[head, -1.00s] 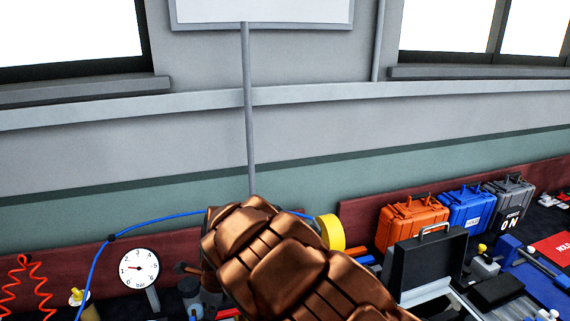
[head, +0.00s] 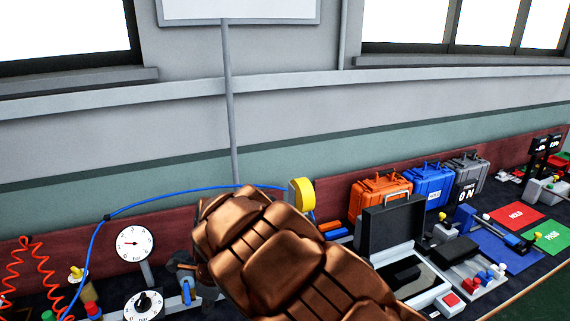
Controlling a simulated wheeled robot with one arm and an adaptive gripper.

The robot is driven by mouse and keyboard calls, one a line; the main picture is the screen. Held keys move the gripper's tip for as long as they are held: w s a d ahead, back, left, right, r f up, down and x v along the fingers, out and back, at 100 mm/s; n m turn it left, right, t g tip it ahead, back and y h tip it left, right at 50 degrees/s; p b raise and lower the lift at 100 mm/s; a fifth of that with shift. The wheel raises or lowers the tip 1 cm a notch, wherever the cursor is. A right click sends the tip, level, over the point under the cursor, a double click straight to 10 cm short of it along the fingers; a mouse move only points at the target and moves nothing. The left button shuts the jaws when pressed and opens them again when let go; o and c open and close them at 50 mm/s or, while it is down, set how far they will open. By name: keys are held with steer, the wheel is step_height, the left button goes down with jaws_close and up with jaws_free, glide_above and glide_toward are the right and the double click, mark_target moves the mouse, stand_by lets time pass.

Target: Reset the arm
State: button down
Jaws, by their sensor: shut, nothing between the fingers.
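My bronze, segmented arm (head: 285,255) reaches up from the bottom of the head view and fills the lower middle. It stands in front of the bench and hides part of it.
A bench runs along the wall, with a white dial gauge (head: 135,243), a red coiled hose (head: 22,262) and a blue hose (head: 160,193) at left. A yellow round part (head: 303,195), an orange case (head: 378,196), a blue case (head: 429,184) and an open black case (head: 392,226) stand right.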

steer(key=s+d+r+n+h, duration=0.1)
steer(key=s+d+r+n, duration=0.2)
steer(key=d, duration=0.5)
steer(key=s+d+r+n, duration=0.2)
steer(key=s+d+r, duration=0.15)
steer(key=d, duration=0.45)
steer(key=s+d+r+n+h, duration=0.1)
steer(key=s+d+r+n, duration=0.15)
steer(key=d, duration=0.55)
steer(key=s+d+r+n+g, duration=0.1)
steer(key=s+d+n, duration=0.5)
steer(key=s, duration=0.4)
steer(key=s+d+n+g, duration=0.1)
steer(key=s+d+n, duration=0.4)
steer(key=s, duration=0.5)
steer(key=shift+s+d+r+n+h+b, duration=0.15)
steer(key=shift+d+r+n+h+b, duration=0.2)
steer(key=shift+d, duration=0.5)
